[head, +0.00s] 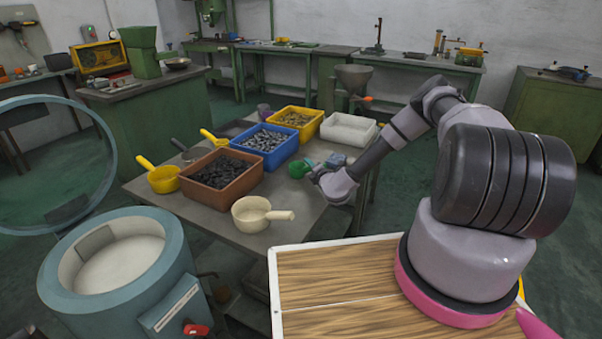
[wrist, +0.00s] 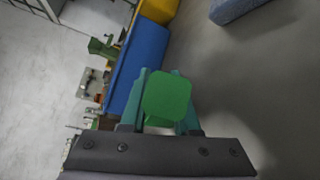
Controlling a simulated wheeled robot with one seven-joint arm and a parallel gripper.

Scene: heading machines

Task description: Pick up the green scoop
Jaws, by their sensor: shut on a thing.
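The green scoop (head: 298,168) is at the right part of the workbench, right of the blue bin, in the head view. My gripper (head: 314,167) reaches it from the right and is shut on it. In the wrist view the green scoop (wrist: 166,98) fills the space between the teal fingers of my gripper (wrist: 160,76). Its rounded green end faces the camera and hides the rest of it. I cannot tell whether it touches the table (head: 225,213).
A brown bin (head: 197,191) of dark parts, a blue bin (head: 247,152), a yellow bin (head: 311,131) and a white bin (head: 346,141) stand on the table. A cream scoop (head: 252,224) and yellow scoops (head: 163,184) lie around them. A round blue machine (head: 122,272) stands front left.

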